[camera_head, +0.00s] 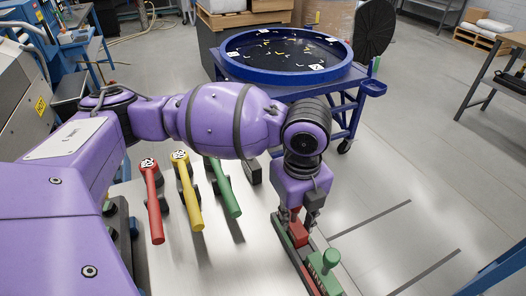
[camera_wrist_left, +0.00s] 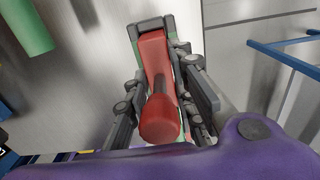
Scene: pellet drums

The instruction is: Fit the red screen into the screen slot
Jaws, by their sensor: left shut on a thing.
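My left gripper (camera_head: 299,216) reaches down from above and is shut on the red screen (camera_head: 299,235). In the left wrist view the red screen (camera_wrist_left: 155,55) shows a thick rounded red grip between the two fingers, with a dark frame around its far end. Below the gripper lies a long narrow green-edged holder (camera_head: 300,262), with a green knobbed piece (camera_head: 325,265) at its near end. The gripper hides much of the red screen's lower part, so I cannot tell how deep it sits in the screen slot. My right gripper is not in view.
A red lever (camera_head: 154,205), a yellow lever (camera_head: 188,192) and a green lever (camera_head: 224,190) stand left of the gripper. A round blue-rimmed tray (camera_head: 240,66) on a blue cart stands behind.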

